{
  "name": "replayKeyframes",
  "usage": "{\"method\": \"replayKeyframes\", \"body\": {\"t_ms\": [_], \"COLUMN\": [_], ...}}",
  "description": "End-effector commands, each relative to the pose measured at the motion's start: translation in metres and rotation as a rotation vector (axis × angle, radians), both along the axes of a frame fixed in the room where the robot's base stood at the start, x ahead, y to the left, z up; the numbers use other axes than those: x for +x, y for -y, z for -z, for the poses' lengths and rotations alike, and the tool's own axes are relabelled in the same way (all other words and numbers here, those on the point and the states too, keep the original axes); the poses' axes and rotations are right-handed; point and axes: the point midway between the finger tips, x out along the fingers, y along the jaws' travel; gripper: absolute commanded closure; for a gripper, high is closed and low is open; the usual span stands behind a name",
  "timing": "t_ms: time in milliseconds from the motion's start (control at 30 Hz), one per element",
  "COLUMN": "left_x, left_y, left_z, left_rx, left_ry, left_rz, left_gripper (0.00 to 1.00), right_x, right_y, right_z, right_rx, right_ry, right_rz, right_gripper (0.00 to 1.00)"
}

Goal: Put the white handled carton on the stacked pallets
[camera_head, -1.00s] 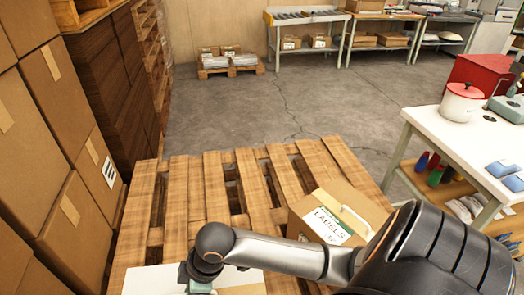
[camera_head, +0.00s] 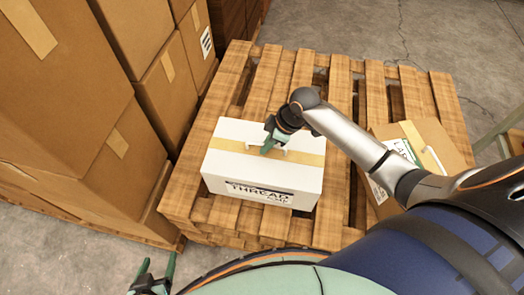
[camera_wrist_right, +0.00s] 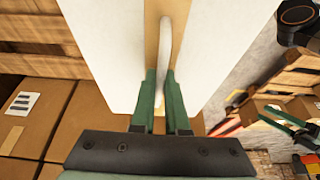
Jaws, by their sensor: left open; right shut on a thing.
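The white handled carton (camera_head: 262,178), with a tan tape strip and "THREAD" on its front, is upright at the front left of the stacked pallets (camera_head: 385,95) in the head view. I cannot tell whether its base touches the slats. My right gripper (camera_head: 268,147) is shut on the white handle on its top. In the right wrist view, the green fingers (camera_wrist_right: 161,100) close around the handle (camera_wrist_right: 164,55), with the carton (camera_wrist_right: 215,45) beyond. My left gripper (camera_head: 155,275) is open and empty at the bottom left, off the pallets' front edge.
A brown carton (camera_head: 440,143) marked "LABELS" sits on the pallets at the right, partly behind my right arm. Tall stacks of brown cartons (camera_head: 75,85) stand close along the left. Bare slats lie behind the white carton.

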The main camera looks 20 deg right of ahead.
Motion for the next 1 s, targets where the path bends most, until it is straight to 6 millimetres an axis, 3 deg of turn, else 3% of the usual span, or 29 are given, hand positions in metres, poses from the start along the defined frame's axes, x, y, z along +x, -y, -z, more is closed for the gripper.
{"method": "replayKeyframes", "body": {"t_ms": [200, 467, 700, 1000], "left_x": [0.0, 0.0, 0.0, 0.0], "left_y": [0.0, 0.0, 0.0, 0.0], "left_z": [0.006, 0.008, 0.009, 0.009], "left_rx": [0.0, 0.0, 0.0, 0.0], "left_ry": [0.0, 0.0, 0.0, 0.0], "left_rz": [0.0, 0.0, 0.0, 0.0], "left_gripper": [0.25, 0.25, 0.25, 0.25], "right_x": [0.019, 0.026, 0.027, 0.027], "right_y": [0.012, 0.018, 0.019, 0.019], "right_z": [0.022, 0.032, 0.06, 0.065], "right_rx": [0.006, 0.006, 0.004, 0.003], "right_ry": [0.009, 0.01, 0.008, 0.009], "right_rz": [0.002, 0.002, 0.002, 0.0], "right_gripper": [1.0, 1.0, 1.0, 1.0]}}
